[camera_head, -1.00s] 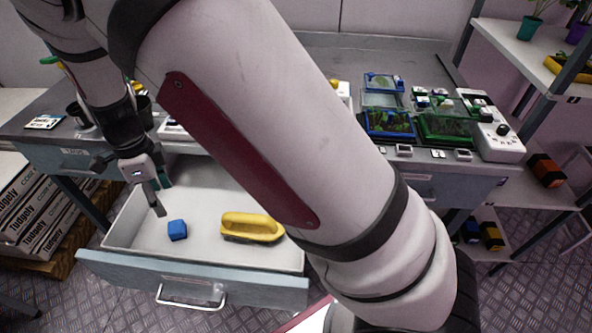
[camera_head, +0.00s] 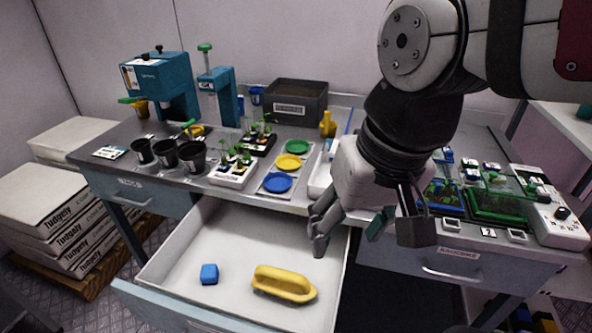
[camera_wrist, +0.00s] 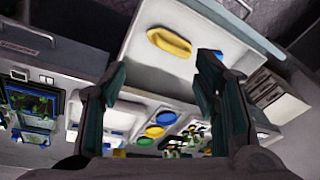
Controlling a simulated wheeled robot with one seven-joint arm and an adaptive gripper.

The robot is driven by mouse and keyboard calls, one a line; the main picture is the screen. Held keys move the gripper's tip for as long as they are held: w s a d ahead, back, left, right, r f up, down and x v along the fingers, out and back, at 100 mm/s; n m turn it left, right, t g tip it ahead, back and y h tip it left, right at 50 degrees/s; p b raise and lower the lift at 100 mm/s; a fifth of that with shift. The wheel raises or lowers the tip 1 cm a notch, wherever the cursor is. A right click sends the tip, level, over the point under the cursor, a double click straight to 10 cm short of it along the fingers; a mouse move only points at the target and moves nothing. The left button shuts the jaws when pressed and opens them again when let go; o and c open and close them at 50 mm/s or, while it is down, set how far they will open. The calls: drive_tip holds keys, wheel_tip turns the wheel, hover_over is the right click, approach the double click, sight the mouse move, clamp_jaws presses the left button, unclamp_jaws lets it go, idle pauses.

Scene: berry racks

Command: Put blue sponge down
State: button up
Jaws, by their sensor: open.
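The blue sponge (camera_head: 209,274) is a small blue block lying on the floor of the open drawer (camera_head: 190,243), near its front left. My gripper (camera_head: 365,236) is open and empty, above and beyond the drawer's right side, well apart from the sponge. In the wrist view the gripper's two fingers (camera_wrist: 160,85) stand apart with nothing between them.
A yellow scoop-like object (camera_head: 284,283) lies in the drawer right of the sponge. On the bench stand black pots (camera_head: 192,157), coloured dishes (camera_head: 278,183), seedling trays and a dark bin (camera_head: 295,103). Stacked boxes (camera_head: 60,205) stand at left.

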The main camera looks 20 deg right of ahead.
drive_tip(key=s, duration=0.1)
drive_tip(key=s+d+n, duration=0.1)
drive_tip(key=s+n, duration=0.1)
drive_tip(key=shift+s+d+f+h, duration=0.2)
drive_tip(key=shift+s+f+h, duration=0.05)
drive_tip(key=shift+h, duration=0.15)
drive_tip(key=shift+r, duration=0.1)
wheel_tip(320, 180, up, 6)
drive_tip(key=t+p, duration=0.1)
drive_tip(key=p, duration=0.4)
drive_tip(key=shift+t, duration=0.4)
drive_tip(key=shift+w, duration=0.15)
